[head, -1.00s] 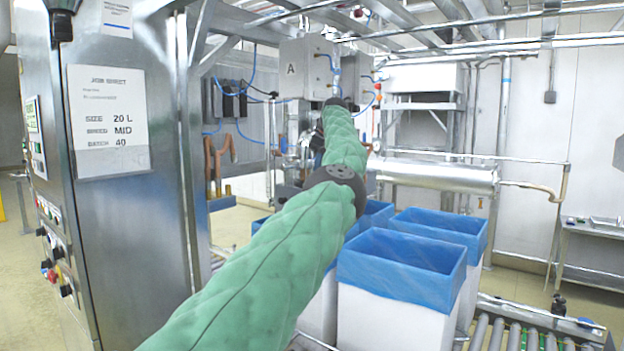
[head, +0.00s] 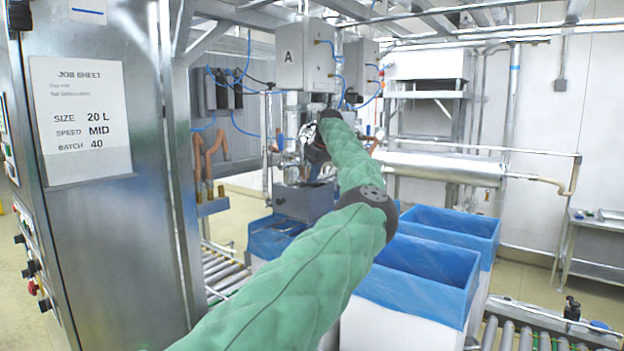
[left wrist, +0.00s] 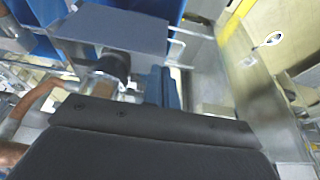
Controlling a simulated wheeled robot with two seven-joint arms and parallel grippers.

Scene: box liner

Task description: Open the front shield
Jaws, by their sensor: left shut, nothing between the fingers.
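My left arm, in a green padded sleeve, reaches from the bottom of the head view to the filling machine. My left gripper (head: 314,152) is at its far end, small and partly hidden by my wrist, near the metal parts under a grey box marked A. It is shut and empty. The dark body of this gripper fills the bottom of the left wrist view. I cannot clearly make out the front shield in either view. A grey box-like part (head: 304,201) sits just below the gripper; a similar grey panel (left wrist: 112,30) shows in the left wrist view. My right gripper is not in view.
White boxes with blue liners (head: 422,278) stand at the lower right. A tall steel cabinet (head: 110,230) with a job sheet (head: 82,120) is close on the left. Roller conveyors (head: 222,272) run past the boxes. A horizontal steel cylinder (head: 440,167) lies beyond.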

